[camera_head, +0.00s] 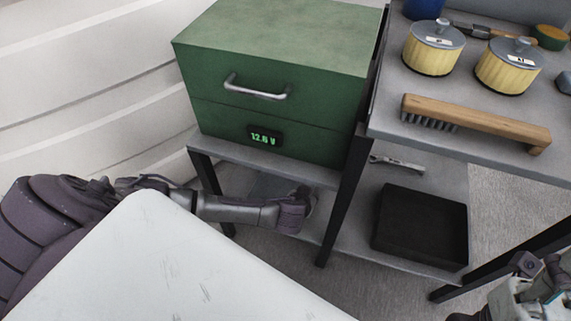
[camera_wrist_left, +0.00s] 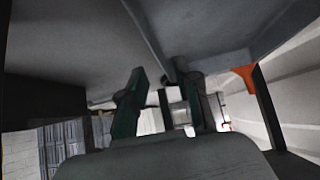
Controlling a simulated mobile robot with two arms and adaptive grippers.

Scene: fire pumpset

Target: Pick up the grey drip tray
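A dark, nearly black rectangular tray (camera_head: 420,228) lies on the lower shelf at the right in the head view; no clearly grey drip tray stands out. My left arm reaches in from the left below the green cabinet, and its wrist end is by the lower shelf, left of the tray. Its fingers cannot be made out in the head view. In the left wrist view my left gripper (camera_wrist_left: 168,100) has its two dark fingers apart, with no held object visible between them. My right gripper (camera_head: 540,285) is partly cut off at the lower right.
A green cabinet (camera_head: 270,60) with a handle and a lit display stands above the left shelf. A wooden wire brush (camera_head: 478,120) and two yellow canisters (camera_head: 433,50) are on the right tabletop. Dark table legs (camera_head: 345,195) flank the lower shelf. A white panel (camera_head: 170,265) fills the foreground.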

